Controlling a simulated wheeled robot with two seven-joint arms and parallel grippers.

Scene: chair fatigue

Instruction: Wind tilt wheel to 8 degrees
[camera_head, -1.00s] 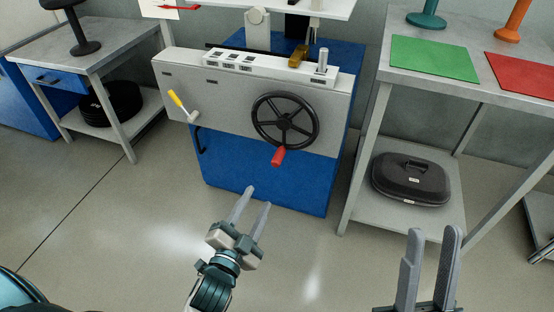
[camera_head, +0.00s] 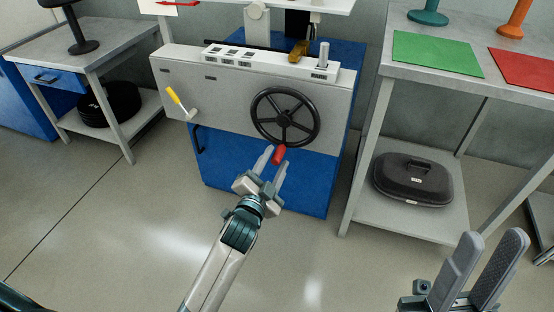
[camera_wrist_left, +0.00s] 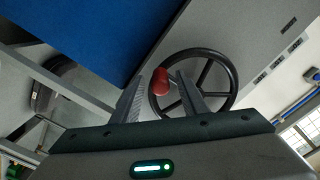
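The black spoked tilt wheel (camera_head: 285,117) is on the grey front panel of the blue machine. Its red handle (camera_head: 279,154) sticks out at the bottom of the rim. My left gripper (camera_head: 273,162) is open at the red handle, with a finger showing on either side of it in the head view. In the left wrist view the wheel (camera_wrist_left: 234,82) and red handle (camera_wrist_left: 160,82) appear beyond and between the open fingers; contact cannot be told. My right gripper (camera_head: 484,262) is open and empty at the lower right.
A yellow-handled lever (camera_head: 174,97) is left of the wheel on the panel (camera_head: 225,90). A workbench with green (camera_head: 436,54) and red mats (camera_head: 525,68) stands right, a black case (camera_head: 412,180) on its shelf. The floor in front is clear.

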